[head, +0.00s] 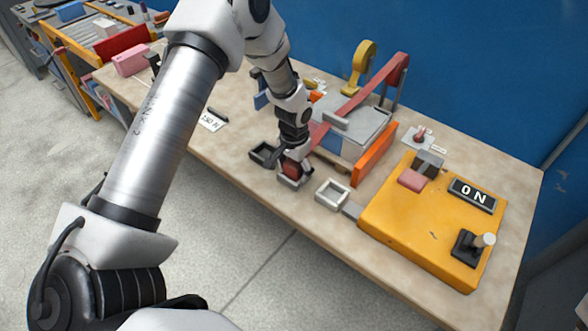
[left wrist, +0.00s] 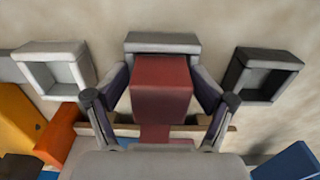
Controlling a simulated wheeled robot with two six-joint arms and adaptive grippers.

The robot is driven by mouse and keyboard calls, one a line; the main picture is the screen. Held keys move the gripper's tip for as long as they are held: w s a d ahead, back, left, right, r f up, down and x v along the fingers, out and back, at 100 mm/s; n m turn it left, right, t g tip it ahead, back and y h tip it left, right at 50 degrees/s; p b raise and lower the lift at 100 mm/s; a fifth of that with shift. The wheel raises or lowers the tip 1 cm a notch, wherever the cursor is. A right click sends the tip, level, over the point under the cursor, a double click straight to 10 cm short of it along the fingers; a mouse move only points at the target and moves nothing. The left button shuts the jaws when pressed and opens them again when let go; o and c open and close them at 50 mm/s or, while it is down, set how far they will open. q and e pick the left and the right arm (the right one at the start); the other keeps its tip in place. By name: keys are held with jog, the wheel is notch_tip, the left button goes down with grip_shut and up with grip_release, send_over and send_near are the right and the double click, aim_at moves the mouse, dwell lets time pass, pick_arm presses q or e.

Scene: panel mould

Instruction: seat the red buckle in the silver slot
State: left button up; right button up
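The red buckle (head: 291,169) is a block between the fingers of my left gripper (head: 294,164). In the left wrist view the buckle (left wrist: 160,88) fills the gap between the two fingers (left wrist: 160,95), which press on its sides. The silver slot (head: 289,182) is a small grey frame near the table's front edge, directly under the buckle. In the left wrist view its far wall (left wrist: 162,42) shows just beyond the buckle. The buckle hides the slot's opening, so I cannot tell how far it is inside. My right gripper is not in view.
A whitish square frame (head: 332,194) and a black one (head: 262,154) flank the silver slot closely. A yellow box (head: 430,225) with an ON plate and lever stands to the right. A grey-topped fixture (head: 355,125) with a red arm (head: 370,88) and orange bar (head: 374,154) stands behind.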

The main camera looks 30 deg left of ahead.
aim_at(294, 162)
pick_arm(q)
jog(key=shift+w+r, duration=0.15)
jog(key=shift+r, duration=0.3)
notch_tip(294, 162, up, 11)
jog(key=shift+r+b, duration=0.1)
jog(key=shift+b, duration=0.65)
jog(key=shift+a+r, duration=0.1)
jog(key=shift+r, duration=0.5)
